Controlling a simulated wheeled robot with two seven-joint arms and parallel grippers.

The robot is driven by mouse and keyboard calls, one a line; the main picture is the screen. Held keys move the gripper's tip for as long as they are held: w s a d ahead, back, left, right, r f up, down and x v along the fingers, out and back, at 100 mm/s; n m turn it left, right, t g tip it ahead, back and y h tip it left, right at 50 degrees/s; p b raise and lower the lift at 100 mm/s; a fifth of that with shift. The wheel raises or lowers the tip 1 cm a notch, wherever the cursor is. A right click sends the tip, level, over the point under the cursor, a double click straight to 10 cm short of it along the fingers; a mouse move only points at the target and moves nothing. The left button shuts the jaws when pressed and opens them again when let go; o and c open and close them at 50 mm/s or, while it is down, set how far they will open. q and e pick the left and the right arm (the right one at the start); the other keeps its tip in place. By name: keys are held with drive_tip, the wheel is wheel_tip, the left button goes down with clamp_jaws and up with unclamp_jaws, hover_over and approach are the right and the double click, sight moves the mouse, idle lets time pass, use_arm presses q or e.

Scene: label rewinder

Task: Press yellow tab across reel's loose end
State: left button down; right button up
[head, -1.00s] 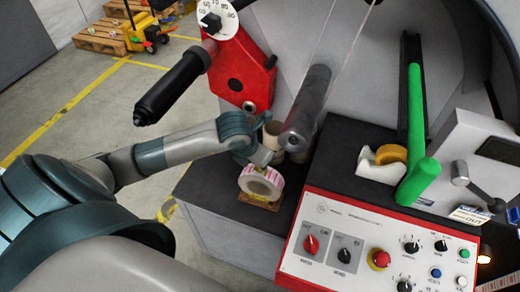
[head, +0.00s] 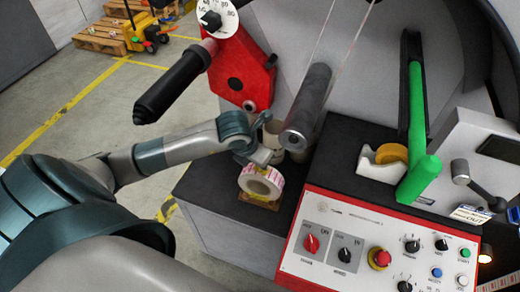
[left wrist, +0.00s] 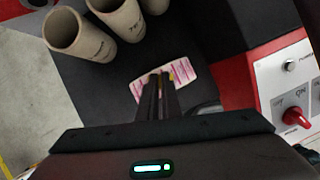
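A reel of white labels with pink print (head: 262,184) stands on its edge on a small yellowish stand (head: 259,201) at the front left of the dark table. In the left wrist view its printed rim (left wrist: 189,78) faces the camera. My left gripper (head: 262,157) is at the top of the reel. In the left wrist view its fingers (left wrist: 161,78) are close together, their tips at the reel's rim. A small yellow tab (left wrist: 173,76) shows beside the right fingertip; I cannot tell whether it is gripped or lies on the reel. The loose end cannot be made out.
Pale cardboard cores (left wrist: 75,35) stand beside the reel. A grey roller (head: 308,105) overhangs behind the gripper. A white tape dispenser (head: 378,169) with a yellow roll and a green-handled lever (head: 416,150) are to the right. The control panel (head: 375,240) is in front.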

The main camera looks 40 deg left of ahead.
use_arm(q)
drive_tip(key=shift+f, duration=0.15)
drive_tip(key=c, duration=1.9)
unclamp_jaws()
drive_tip(key=shift+o, duration=0.2)
drive_tip(key=shift+s+r, duration=0.2)
drive_tip(key=shift+r, duration=0.45)
drive_tip(key=p+v, duration=0.6)
drive_tip(key=v, duration=1)
drive_tip(key=shift+p, duration=0.4)
